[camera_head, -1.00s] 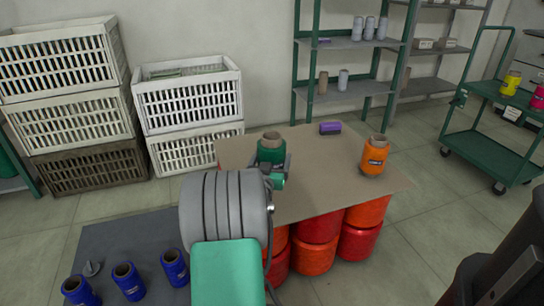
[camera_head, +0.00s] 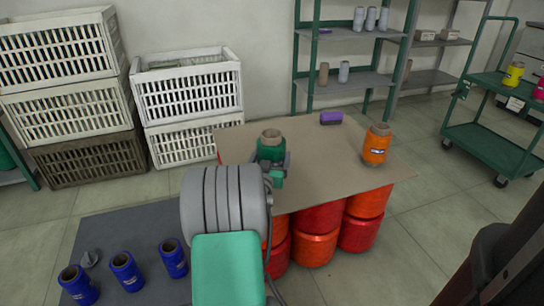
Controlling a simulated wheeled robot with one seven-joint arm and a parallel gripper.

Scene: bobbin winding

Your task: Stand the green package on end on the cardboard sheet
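The green package (camera_head: 271,148), a green bobbin with a brown tube core, is upright over the left part of the cardboard sheet (camera_head: 310,183). My gripper (camera_head: 272,170) is on its near side, with grey fingers beside its body, and appears shut on it. My wrist and the gripper hide the package's lower part, so I cannot tell whether its base touches the sheet. The sheet lies on several red and orange packages (camera_head: 315,248).
Several blue bobbins (camera_head: 126,271) stand on a dark mat at lower left. Crates (camera_head: 187,100), shelves (camera_head: 345,82) and a green cart (camera_head: 490,145) stand behind.

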